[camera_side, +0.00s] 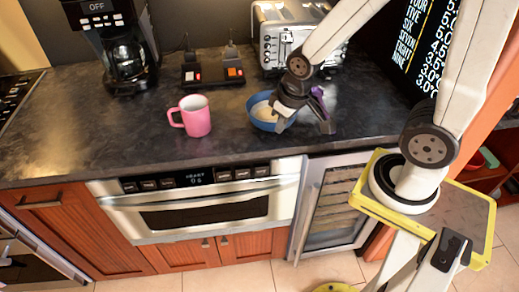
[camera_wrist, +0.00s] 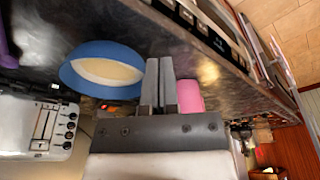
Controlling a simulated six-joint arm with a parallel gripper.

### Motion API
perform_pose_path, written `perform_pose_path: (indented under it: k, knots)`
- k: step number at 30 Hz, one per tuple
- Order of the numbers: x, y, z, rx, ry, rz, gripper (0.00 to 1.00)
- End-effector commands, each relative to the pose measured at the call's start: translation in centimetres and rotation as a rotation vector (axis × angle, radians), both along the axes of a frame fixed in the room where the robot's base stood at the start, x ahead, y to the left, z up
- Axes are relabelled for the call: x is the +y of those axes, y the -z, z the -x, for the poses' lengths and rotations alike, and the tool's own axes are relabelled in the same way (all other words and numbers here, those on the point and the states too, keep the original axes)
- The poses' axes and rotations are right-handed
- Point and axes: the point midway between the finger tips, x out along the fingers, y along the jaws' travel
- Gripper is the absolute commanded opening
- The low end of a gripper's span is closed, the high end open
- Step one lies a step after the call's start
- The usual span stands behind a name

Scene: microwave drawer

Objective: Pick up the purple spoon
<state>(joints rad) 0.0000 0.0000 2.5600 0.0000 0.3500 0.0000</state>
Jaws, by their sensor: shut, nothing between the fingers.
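The purple spoon (camera_side: 319,97) is partly visible behind my gripper in the side view, just right of the blue bowl. A purple piece (camera_wrist: 6,48) shows at the left edge of the wrist view, cut off by the frame. My gripper (camera_side: 281,126) is over the right side of the blue bowl (camera_side: 262,120), pointing down. In the wrist view my gripper's fingers (camera_wrist: 159,68) are together and empty. The bowl (camera_wrist: 82,84), with pale contents, is left of the fingers there, and the purple piece is farther left. Whether my gripper touches the bowl is unclear.
A pink mug (camera_side: 196,116) stands left of the bowl on the dark counter (camera_side: 95,135). The counter's front left is clear.

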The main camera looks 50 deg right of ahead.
Motion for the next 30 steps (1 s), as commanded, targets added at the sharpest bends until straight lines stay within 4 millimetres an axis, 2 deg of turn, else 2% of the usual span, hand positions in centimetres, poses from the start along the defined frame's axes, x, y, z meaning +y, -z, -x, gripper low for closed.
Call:
perform_pose_path:
  k: [3, 9, 19, 23, 26, 30]
  knots:
    - [0.0, 0.0, 0.0, 0.000, 0.000, 0.000, 0.00]
    - [0.0, 0.0, 0.0, 0.000, 0.000, 0.000, 0.62]
    - [-0.1, 0.0, 0.0, 0.001, 0.004, 0.000, 0.62]
    - [-0.7, 0.0, -0.2, 0.007, 0.031, -0.001, 0.62]
    - [-1.8, 0.0, -0.4, 0.019, 0.078, -0.004, 0.62]
    - [-4.4, 0.1, -0.6, 0.047, 0.186, -0.011, 0.62]
